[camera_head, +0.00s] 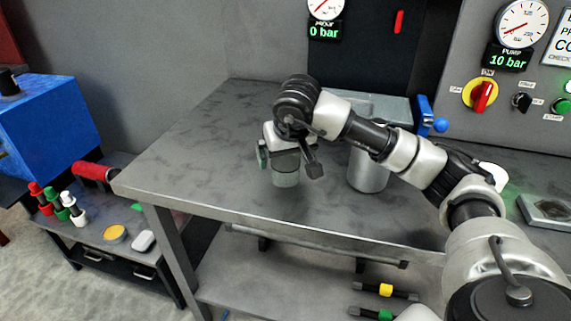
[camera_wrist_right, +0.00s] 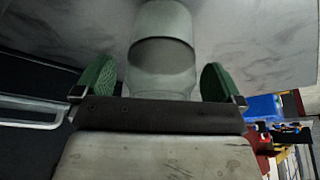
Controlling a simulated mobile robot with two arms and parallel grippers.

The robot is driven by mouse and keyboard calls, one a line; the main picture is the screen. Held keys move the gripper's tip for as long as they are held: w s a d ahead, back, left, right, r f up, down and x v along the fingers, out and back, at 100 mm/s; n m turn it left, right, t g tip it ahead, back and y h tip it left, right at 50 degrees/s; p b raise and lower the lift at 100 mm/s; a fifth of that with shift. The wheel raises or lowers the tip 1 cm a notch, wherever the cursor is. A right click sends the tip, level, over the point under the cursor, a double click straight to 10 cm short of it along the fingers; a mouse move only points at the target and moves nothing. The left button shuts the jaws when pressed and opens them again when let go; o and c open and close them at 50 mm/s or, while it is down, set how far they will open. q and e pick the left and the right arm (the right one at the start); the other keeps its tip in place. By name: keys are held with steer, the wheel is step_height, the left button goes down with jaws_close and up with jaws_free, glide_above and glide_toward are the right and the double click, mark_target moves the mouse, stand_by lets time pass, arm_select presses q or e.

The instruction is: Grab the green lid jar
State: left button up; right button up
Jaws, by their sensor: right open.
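A clear, greyish-green jar (camera_head: 286,178) stands on the grey workbench, below my right gripper (camera_head: 287,158). In the right wrist view the jar (camera_wrist_right: 163,50) shows as a pale, see-through cylinder with a darker grey band. It lies between the two green finger pads of my right gripper (camera_wrist_right: 157,80), with a gap on each side. The right gripper is open and not closed on the jar. I cannot make out a green lid; the gripper and wrist cover the jar's top in the head view. My left gripper is not in view.
A metal cylinder (camera_head: 367,170) stands just right of the jar, beneath my right arm. The workbench (camera_head: 190,140) is clear to the left. A low side table with red, green and white capped items (camera_head: 62,203) stands at left. A gauge panel (camera_head: 520,80) is behind at right.

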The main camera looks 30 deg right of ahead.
steer(key=c, duration=1)
steer(key=shift+c, duration=0.3)
